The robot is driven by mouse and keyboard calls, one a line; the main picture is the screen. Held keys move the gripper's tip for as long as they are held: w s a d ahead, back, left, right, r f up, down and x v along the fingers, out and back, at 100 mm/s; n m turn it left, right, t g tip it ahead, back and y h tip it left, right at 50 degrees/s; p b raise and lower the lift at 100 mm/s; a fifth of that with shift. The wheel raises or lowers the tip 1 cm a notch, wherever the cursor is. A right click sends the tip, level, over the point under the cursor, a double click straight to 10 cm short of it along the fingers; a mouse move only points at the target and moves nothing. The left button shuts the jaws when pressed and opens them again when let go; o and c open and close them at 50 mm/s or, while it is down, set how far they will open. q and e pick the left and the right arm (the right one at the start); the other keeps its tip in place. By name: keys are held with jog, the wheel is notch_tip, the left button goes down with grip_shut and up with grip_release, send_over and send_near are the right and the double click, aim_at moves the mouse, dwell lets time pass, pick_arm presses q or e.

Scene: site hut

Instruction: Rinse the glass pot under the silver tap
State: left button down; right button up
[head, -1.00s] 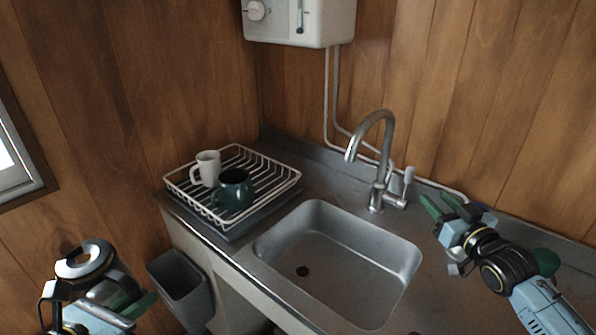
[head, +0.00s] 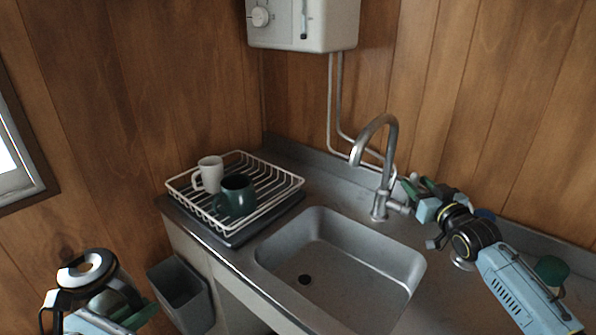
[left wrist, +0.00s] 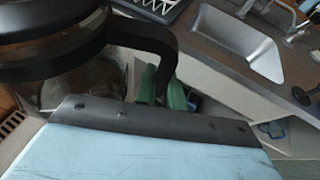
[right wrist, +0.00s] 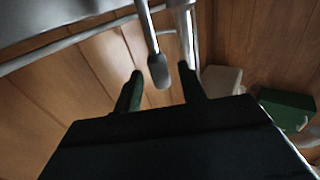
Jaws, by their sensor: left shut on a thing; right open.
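The glass pot (head: 87,272) is at the lower left in the head view, in front of the counter and away from the sink. Its black handle (left wrist: 160,45) is between the green fingers of my left gripper (left wrist: 162,88), which is shut on it. The silver tap (head: 380,150) arches over the sink (head: 335,262); no water shows. My right gripper (head: 420,188) is at the tap's right side. In the right wrist view its open fingers lie either side of the tap lever (right wrist: 158,70); contact cannot be told. The lever is largely hidden in the head view.
A white dish rack (head: 270,212) with a white mug (head: 209,172) and a dark green mug (head: 236,196) stands left of the sink. A grey bin (head: 182,290) is below it. A water heater (head: 335,25) hangs on the wall. A green object (head: 552,270) is behind my right arm.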

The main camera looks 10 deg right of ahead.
jog(key=shift+w+a, duration=0.15)
jog(key=shift+w, duration=1.05)
grip_shut()
